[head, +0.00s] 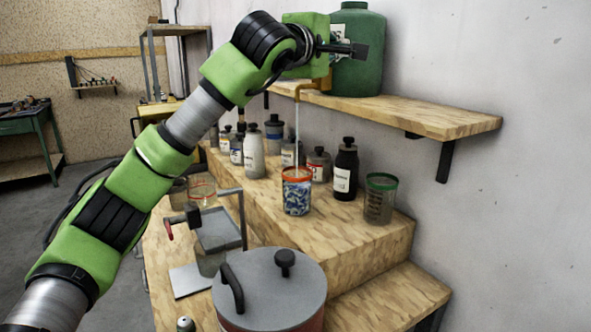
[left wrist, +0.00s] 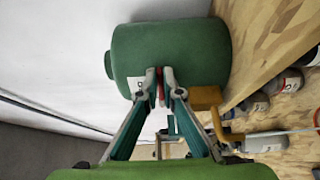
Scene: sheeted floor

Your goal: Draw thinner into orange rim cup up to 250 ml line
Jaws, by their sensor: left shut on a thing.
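A thin pale stream (head: 297,130) falls from the spout into the orange rim cup (head: 297,196) on the upper wooden step. The cup's wall looks blue and white; its level and lines are too small to read. My left gripper (head: 360,50) is at the drum's front above the spout. In the left wrist view the left gripper (left wrist: 160,88) is shut on a small red tap handle (left wrist: 160,84) against the drum (left wrist: 190,50). My right gripper is not in view.
A green rim cup (head: 381,200) and a dark bottle (head: 346,172) stand right of the orange rim cup. Several bottles stand behind. A red rim cup (head: 202,188), a metal stand (head: 219,232) and a lidded pot (head: 270,290) are lower down. The shelf's right end (head: 440,115) is clear.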

